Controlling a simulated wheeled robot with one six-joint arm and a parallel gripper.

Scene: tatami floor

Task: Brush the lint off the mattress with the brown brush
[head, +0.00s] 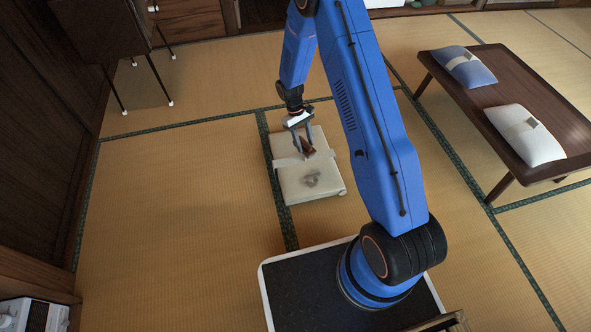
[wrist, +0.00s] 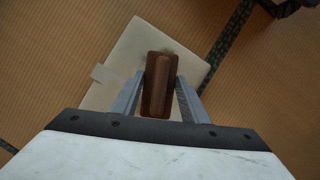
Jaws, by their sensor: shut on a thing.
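A cream mattress (head: 290,187) lies on the tatami in front of my base, with a pale band across it. My gripper (head: 306,146) is over the far half of the mattress, pointing down, shut on the brown brush (wrist: 158,86). In the wrist view the brush sits between the two fingers, over the mattress (wrist: 125,62), and hides most of the lint; a dark smudge shows beside its end. I cannot tell whether the brush touches the mattress.
A low wooden table (head: 501,95) at the right bears a blue cushion (head: 474,71) and a white cushion (head: 518,143). A dark cabinet on thin legs (head: 100,27) stands at the back left. A white device (head: 33,315) is at the lower left. The tatami left of the mattress is clear.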

